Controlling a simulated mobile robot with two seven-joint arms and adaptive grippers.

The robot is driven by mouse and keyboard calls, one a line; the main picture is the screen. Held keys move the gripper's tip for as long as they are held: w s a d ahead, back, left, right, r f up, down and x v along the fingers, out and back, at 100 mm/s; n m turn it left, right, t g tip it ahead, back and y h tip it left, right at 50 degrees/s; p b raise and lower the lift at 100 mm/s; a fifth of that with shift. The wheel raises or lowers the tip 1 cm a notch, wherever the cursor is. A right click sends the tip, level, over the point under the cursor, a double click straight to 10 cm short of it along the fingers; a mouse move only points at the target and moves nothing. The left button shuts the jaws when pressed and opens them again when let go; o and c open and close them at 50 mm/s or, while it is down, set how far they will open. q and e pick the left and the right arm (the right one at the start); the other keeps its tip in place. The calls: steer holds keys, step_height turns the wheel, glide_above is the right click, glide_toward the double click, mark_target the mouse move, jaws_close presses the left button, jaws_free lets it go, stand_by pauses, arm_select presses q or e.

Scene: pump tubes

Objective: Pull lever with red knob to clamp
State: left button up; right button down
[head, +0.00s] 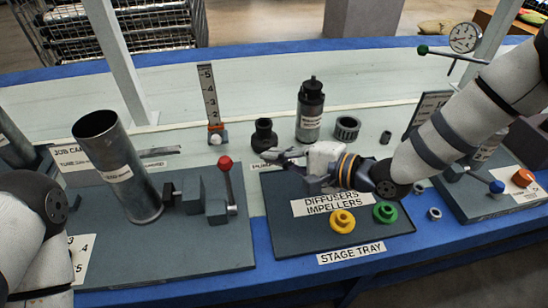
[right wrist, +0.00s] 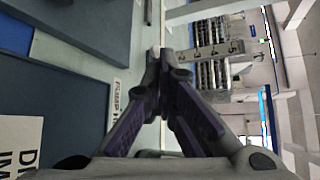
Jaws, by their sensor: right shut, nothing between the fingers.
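The lever's red knob (head: 225,162) tops a thin grey rod (head: 229,187), which stands nearly upright on a grey block (head: 216,212) on the left board. Beside it, a tilted metal tube (head: 122,170) stands near grey clamp-like blocks (head: 187,193). My right gripper (head: 270,156) is shut and empty, to the right of the red knob, with a gap between them. Its closed fingers also show in the right wrist view (right wrist: 160,62), where I cannot make out the knob. My left arm shows at the left edge, but its gripper is out of view.
The stage tray (head: 285,237) holds a yellow impeller (head: 342,221) and a green one (head: 385,212) below my right arm. A vertical scale (head: 209,93) and a dark cylinder (head: 310,108) stand behind. A blue-knobbed lever (head: 496,187) is at right.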

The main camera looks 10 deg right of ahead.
mark_target(228, 182)
arm_select(q)
steer(key=shift+w+r+p, duration=0.65)
arm_select(e)
steer(key=a, duration=0.6)
steer(key=shift+w+a+f, duration=0.2)
steer(key=shift+w+f, duration=0.05)
steer(key=shift+w, duration=0.15)
arm_select(q)
steer(key=shift+s+f, duration=0.1)
steer(key=shift+s, duration=0.05)
